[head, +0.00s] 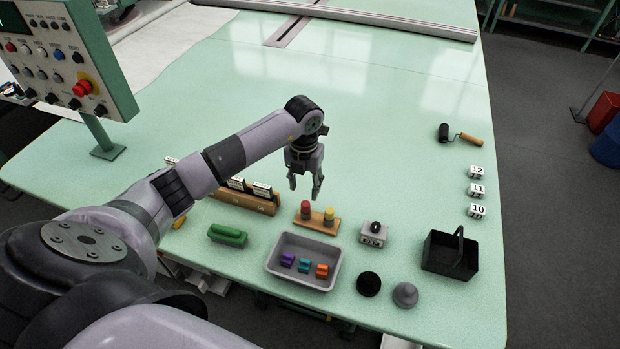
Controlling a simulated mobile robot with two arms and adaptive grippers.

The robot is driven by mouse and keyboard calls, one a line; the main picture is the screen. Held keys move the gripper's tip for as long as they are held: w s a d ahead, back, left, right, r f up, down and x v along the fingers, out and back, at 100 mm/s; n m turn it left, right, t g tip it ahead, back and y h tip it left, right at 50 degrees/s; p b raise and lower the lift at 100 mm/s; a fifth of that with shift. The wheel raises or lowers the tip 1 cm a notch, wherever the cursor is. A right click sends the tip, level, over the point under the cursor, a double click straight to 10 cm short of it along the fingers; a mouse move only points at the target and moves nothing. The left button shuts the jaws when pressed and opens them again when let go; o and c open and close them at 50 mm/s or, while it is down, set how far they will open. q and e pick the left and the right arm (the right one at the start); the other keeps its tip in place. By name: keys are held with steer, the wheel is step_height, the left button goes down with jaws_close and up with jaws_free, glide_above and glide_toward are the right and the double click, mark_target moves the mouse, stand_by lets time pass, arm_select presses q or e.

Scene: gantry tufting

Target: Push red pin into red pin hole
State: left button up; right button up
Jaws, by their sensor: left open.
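A red pin (305,210) stands upright at the left of a small wooden block (317,222) on the green table. A yellow pin (329,216) stands beside it on the same block. No pin hole can be made out; the pins cover the block's top where they stand. My left gripper (305,192) hangs above and just behind the red pin, fingers pointing down, open and empty. It looks apart from the pin, though the exact height is hard to tell. My right gripper is not in view.
In front of the block, a grey tray (273,271) holds purple, teal and orange pieces. A green piece (228,235) lies left; a counter (373,234) and black basket (450,254) stand right. A wooden rack (246,200) is partly behind my arm.

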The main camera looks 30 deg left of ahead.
mark_target(306, 203)
arm_select(q)
steer(key=shift+s+f+b, duration=0.25)
steer(key=shift+f+b, duration=0.45)
steer(key=shift+f, duration=0.4)
steer(key=shift+w+d+f+b, duration=0.1)
steer(key=shift+w+f+b, duration=0.1)
steer(key=shift+f+b, duration=0.45)
step_height(306, 203, down, 4)
steer(key=b, duration=0.2)
steer(key=shift+w+f+b, duration=0.15)
steer(key=shift+f+b, duration=0.05)
steer(key=shift+b, duration=0.2)
steer(key=shift+f, duration=0.15)
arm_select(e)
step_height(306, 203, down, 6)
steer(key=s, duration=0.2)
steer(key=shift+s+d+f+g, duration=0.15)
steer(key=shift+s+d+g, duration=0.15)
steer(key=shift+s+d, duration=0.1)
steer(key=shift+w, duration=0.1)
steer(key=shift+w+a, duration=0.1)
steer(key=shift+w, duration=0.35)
arm_select(q)
steer(key=shift+c, duration=0.4)
